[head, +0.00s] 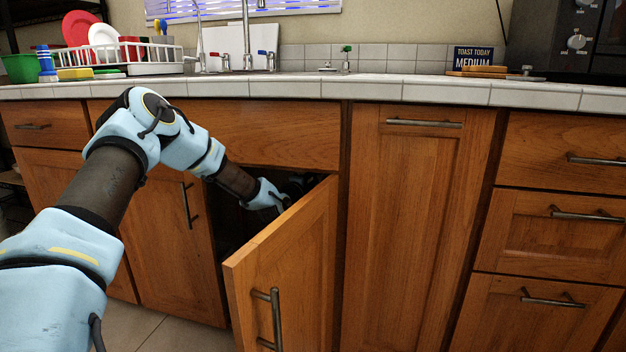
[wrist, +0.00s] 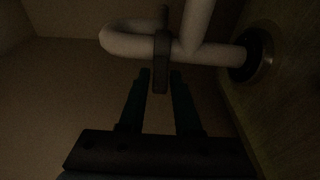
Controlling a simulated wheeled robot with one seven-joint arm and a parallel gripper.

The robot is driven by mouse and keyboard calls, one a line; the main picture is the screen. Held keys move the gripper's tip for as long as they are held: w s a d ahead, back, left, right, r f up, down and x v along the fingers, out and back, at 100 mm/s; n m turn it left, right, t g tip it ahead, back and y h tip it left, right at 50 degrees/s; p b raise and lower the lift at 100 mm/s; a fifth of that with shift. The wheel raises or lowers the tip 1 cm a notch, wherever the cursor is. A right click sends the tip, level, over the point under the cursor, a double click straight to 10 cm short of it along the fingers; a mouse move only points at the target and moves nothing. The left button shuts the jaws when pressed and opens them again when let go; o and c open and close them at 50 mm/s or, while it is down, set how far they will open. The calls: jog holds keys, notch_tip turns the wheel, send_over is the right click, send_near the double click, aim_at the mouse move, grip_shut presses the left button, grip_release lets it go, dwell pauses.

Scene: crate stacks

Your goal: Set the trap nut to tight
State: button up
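The trap nut (wrist: 161,62) is a dark collar with a flat tab, around a pale pipe (wrist: 128,43) in the wrist view. The tab hangs down between the two fingertips of my gripper (wrist: 160,75). The fingers are apart, with a narrow gap showing on each side of the tab; I cannot tell how far it is in depth. In the head view my gripper (head: 272,205) reaches into the dark cabinet under the sink, its fingertips hard to make out. The nut's marking, if any, is too dark to read.
The open cabinet door (head: 285,265) stands out to the right of my forearm. In the wrist view the pipe runs to a round wall flange (wrist: 260,54) at the right. Free space shows left of the fingers.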

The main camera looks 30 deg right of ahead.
grip_shut()
dwell(1.0)
